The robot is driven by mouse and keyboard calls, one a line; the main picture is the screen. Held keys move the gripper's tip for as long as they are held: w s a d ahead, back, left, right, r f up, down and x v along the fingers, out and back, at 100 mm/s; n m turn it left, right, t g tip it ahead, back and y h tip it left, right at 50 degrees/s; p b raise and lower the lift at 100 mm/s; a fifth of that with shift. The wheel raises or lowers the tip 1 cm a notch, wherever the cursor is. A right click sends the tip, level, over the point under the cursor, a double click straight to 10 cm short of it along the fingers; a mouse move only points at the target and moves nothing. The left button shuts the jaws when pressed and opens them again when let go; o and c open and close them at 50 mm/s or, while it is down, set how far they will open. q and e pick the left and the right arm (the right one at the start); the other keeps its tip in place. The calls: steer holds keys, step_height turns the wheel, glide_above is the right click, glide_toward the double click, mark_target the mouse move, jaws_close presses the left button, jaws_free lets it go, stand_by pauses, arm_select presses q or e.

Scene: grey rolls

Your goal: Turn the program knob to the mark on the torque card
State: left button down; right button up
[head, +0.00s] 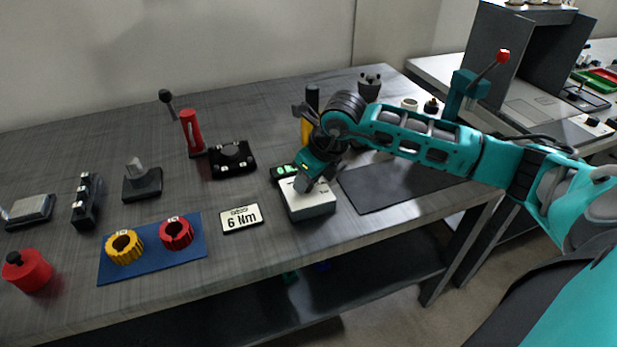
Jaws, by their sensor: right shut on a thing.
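The torque card (241,218) lies on the grey bench, left of the white box, and reads "6 Nm". A white box (311,208) stands near the bench's front edge. My right gripper (303,186) points down at the top of this box and is shut on the program knob there. The gripper covers the knob, so its pointer and most of the marks around it are hidden. My left gripper is not in view.
A small device with a green display (285,171) sits just behind the white box. A dark mat (400,186) lies to the right, under my right arm.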

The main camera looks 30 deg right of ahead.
steer(key=shift+m+h, duration=0.3)
steer(key=shift+m, duration=0.2)
steer(key=o, duration=1.1)
steer(key=shift+c, duration=0.2)
steer(key=shift+r, duration=0.1)
steer(key=v, duration=1.2)
steer(key=shift+s+r, duration=0.2)
steer(key=shift+r, duration=0.15)
